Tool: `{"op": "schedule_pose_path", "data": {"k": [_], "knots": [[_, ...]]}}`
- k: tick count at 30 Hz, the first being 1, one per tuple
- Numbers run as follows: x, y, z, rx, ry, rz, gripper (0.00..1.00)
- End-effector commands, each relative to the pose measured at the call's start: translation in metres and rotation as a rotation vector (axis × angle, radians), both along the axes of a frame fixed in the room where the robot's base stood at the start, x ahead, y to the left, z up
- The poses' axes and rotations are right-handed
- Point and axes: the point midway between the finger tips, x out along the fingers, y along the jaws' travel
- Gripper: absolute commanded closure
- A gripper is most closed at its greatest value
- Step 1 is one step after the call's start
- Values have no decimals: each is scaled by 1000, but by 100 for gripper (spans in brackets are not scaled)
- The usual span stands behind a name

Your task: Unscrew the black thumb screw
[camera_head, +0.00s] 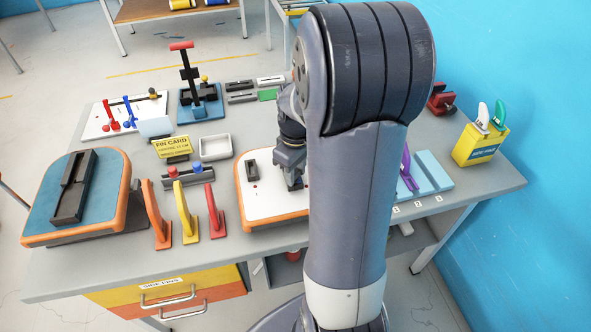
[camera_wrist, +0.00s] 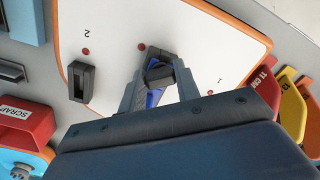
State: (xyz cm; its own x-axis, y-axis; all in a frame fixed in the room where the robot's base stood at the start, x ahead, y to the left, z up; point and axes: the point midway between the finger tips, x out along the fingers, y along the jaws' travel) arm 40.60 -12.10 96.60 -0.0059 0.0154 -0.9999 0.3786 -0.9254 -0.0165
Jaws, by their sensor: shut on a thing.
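The white board with an orange rim (camera_head: 262,207) lies on the grey table; it also fills much of the wrist view (camera_wrist: 110,42). My gripper (camera_head: 293,183) points down at the board, and my arm hides the board's right part. In the wrist view my gripper (camera_wrist: 158,76) is shut on a small dark piece, which looks like the black thumb screw (camera_wrist: 158,71). A blue part (camera_wrist: 153,98) shows between the fingers. The screw's lower end is hidden, so I cannot tell whether it is still in the board.
A black fin box (camera_wrist: 81,82) stands on the board beside my gripper, near the mark 2. Orange, yellow and red fins (camera_head: 186,213) stand left of the board. A white tray (camera_head: 215,147) lies behind it. A red scrap bin (camera_wrist: 27,122) shows in the wrist view.

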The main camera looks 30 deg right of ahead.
Motion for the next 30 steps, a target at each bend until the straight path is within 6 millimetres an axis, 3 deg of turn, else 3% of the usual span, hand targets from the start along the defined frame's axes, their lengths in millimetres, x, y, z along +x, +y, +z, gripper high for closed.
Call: {"op": "schedule_pose_path", "data": {"k": [6, 19, 30], "knots": [[0, 0, 0, 0, 0, 195, 96], [0, -1, 0, 0, 1, 260, 96], [1, -1, 0, 0, 1, 532, 96]]}}
